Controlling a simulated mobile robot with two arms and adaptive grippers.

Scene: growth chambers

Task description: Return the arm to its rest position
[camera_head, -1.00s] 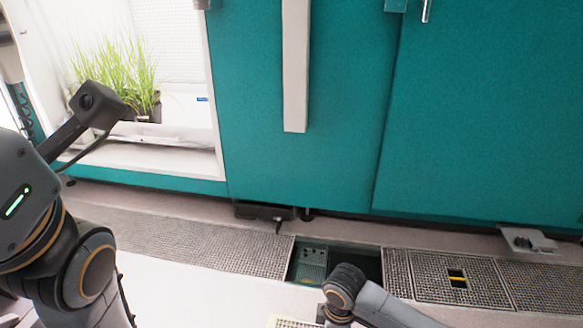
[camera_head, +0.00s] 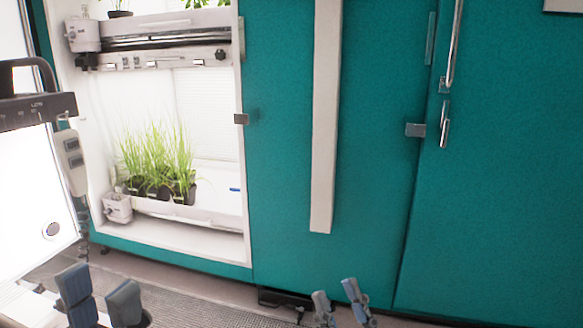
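My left gripper (camera_head: 98,284) shows at the bottom left of the head view. Its two blue-grey fingers point up and stand apart, with nothing between them. My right gripper (camera_head: 336,293) shows at the bottom centre, in front of the foot of the teal cabinet. Its two fingers are also apart with nothing seen between them. Both arms are cut off by the bottom edge, so their links are hidden.
A growth chamber (camera_head: 240,185) stands open at the left, with green grass plants (camera_head: 157,160) on its lower shelf. Closed teal doors (camera_head: 490,180) fill the right. An open white door (camera_head: 30,190) stands at far left. Floor grating (camera_head: 225,312) runs below.

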